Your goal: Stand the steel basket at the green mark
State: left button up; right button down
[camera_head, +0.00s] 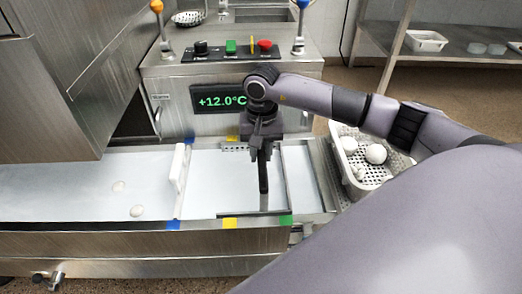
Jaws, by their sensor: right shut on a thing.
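The steel basket (268,213) appears as a thin metal frame in the right part of the water trough, largely hidden by my right gripper and hard to make out against the trough. My right gripper (263,152) points down over it and is shut on a narrow dark upright piece that seems to belong to the basket. The green mark (286,220) is on the trough's front edge, close to the frame's near right corner. Whether the basket touches the trough floor cannot be told. My left gripper is not in view.
A white divider (180,165) crosses the trough near the blue mark (173,225). A yellow mark (230,223) lies between blue and green. A white perforated basket (346,142) with white balls stands right. A control box (225,85) stands behind.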

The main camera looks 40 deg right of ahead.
jog(key=shift+r, duration=0.1)
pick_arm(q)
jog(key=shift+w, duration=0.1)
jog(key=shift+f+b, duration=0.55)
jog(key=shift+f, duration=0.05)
pick_arm(e)
jog(key=shift+f, duration=0.65)
jog(key=c, duration=0.8)
grip_release()
jog(key=shift+s+f, duration=0.1)
jog(key=shift+r, duration=0.55)
pick_arm(q)
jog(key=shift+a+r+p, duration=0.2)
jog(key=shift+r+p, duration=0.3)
jog(key=shift+p, duration=0.25)
pick_arm(e)
notch_tip(320, 180, up, 6)
jog(key=shift+r, duration=0.15)
